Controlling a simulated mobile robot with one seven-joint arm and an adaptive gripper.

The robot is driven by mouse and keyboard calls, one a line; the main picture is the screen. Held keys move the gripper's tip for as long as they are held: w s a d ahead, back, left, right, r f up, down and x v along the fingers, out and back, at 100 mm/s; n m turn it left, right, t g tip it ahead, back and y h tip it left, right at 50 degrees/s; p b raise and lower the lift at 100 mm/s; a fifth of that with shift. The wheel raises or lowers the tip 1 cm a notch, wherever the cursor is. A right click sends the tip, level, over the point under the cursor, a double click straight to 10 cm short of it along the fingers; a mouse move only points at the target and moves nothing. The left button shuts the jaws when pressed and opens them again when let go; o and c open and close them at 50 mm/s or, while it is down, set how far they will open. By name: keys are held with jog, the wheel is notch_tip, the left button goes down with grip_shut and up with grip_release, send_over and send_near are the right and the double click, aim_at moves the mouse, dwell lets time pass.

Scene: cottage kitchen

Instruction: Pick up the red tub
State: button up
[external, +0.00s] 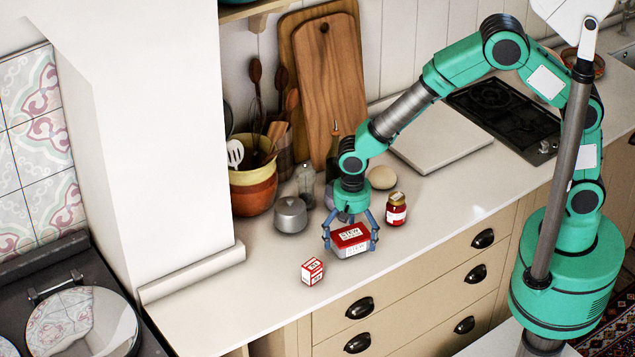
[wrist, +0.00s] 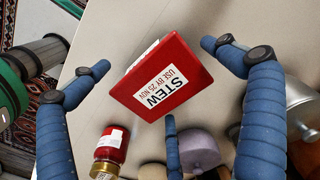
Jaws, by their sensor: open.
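The red tub (external: 351,239) is a low box with a red lid and a white label reading STEW. It sits on the light countertop near the front edge. In the wrist view the tub (wrist: 191,66) lies between my spread fingers, with its STEW label facing the camera. My gripper (external: 350,234) points down directly over the tub, with its blue fingers spread around it. In the wrist view my gripper (wrist: 160,85) is open, and gaps show between the fingertips and the tub. Part of the tub's rear is hidden by the fingers in the external view.
A small red-and-white box (external: 312,271) is at front left, and a grey lidded pot (external: 291,215) at back left. A pale round object (external: 382,177) and cutting boards (external: 328,90) are behind.

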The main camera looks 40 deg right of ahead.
aim_at(354, 234)
jog(key=shift+c, duration=0.5)
jog(key=c, duration=1.6)
jog(key=shift+r, duration=0.1)
jog(key=shift+r, duration=0.55)
jog(key=shift+s+d+r+p, duration=0.15)
jog(key=shift+r+p, duration=0.05)
jog(key=shift+r, duration=0.45)
jog(key=shift+s+d+r+p, duration=0.1)
jog(key=shift+d+r+p, duration=0.05)
jog(key=shift+r, duration=0.45)
jog(key=s+d, duration=0.6)
jog(key=d, duration=0.1)
jog(key=s+d+r+p, duration=0.1)
jog(key=s+d, duration=0.3)
jog(key=shift+s+d+r, duration=0.1)
jog(key=shift+d, duration=0.05)
